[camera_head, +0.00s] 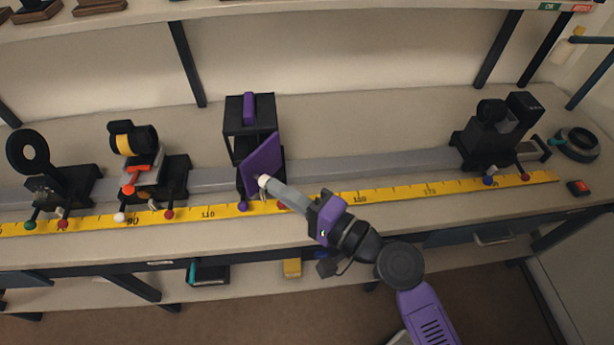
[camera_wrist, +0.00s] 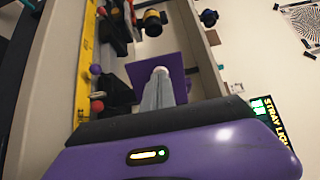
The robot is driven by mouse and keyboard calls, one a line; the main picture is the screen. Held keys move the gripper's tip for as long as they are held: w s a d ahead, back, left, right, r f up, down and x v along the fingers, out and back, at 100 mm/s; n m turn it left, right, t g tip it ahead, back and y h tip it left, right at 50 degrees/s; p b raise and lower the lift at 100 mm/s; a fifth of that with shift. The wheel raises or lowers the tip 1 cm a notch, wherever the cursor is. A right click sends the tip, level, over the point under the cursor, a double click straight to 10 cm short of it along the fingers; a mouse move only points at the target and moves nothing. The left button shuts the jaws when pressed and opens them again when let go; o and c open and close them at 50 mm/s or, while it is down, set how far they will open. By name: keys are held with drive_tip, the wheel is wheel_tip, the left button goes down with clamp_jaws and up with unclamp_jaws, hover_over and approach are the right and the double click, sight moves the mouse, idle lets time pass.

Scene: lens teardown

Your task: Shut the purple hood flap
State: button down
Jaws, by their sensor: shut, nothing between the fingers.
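The purple hood flap (camera_head: 263,157) stands at an angle out from the front of a black box-shaped hood (camera_head: 236,134), so it is open. The hood carries a purple strip (camera_head: 248,108) on top. My gripper (camera_head: 264,181) is shut and empty. Its pale tips are at the flap's lower part in the head view; whether they touch it I cannot tell. In the wrist view the flap (camera_wrist: 143,72) shows as a purple panel behind the shut fingertips (camera_wrist: 160,71), which cover part of it.
The hood stands on a grey rail (camera_head: 355,170) behind a yellow ruler (camera_head: 400,191). A black ring mount (camera_head: 28,150) and a lens mount (camera_head: 133,139) stand to the left. Another black device (camera_head: 482,133) stands far right. The rail between hood and device is clear.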

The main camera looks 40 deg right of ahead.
drive_tip(key=w+a+h+p, duration=0.1)
drive_tip(key=w+a+p, duration=0.2)
drive_tip(key=w+a, duration=0.2)
drive_tip(key=shift+w+m, duration=0.4)
drive_tip(key=shift+w, duration=1.1)
drive_tip(key=shift+a, duration=0.1)
